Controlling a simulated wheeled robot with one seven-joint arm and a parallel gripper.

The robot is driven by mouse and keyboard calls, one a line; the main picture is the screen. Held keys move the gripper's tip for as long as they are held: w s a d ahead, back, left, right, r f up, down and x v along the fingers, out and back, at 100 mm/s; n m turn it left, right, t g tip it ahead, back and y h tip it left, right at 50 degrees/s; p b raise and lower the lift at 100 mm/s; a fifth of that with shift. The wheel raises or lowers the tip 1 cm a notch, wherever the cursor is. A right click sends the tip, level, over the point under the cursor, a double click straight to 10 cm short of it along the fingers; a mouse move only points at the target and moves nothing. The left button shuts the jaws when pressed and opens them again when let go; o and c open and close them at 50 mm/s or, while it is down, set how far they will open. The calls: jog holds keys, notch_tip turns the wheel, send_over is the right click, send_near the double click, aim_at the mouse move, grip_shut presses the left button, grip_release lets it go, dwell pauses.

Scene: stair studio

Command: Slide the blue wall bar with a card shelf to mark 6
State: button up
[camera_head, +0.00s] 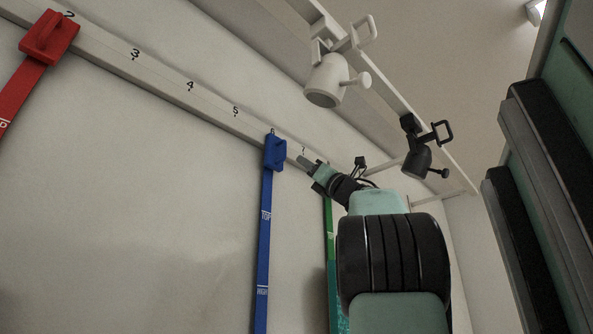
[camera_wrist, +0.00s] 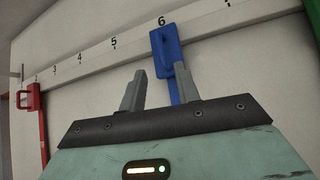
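The blue wall bar (camera_head: 263,230) hangs from the white numbered rail (camera_head: 160,75) by a blue holder with a handle. In the wrist view the blue bar's holder (camera_wrist: 168,52) sits just below mark 6 on the rail (camera_wrist: 92,62). No card shelf can be made out. My gripper (camera_head: 308,164) is right of the holder, near mark 7. In the wrist view my gripper (camera_wrist: 157,75) has its fingers apart with nothing between them; the right finger overlaps the lower blue strip. No contact is visible.
A red bar (camera_head: 49,37) hangs near mark 2. A green bar (camera_head: 331,230) hangs right of the blue one, partly behind my arm. A white lamp (camera_head: 327,80) and a black lamp (camera_head: 417,160) hang from an overhead rail. The rail between red and blue is clear.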

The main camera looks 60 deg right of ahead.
jog(key=b+v, duration=0.2)
jog(key=v, duration=0.3)
jog(key=shift+s+f, duration=0.2)
dwell(0.6)
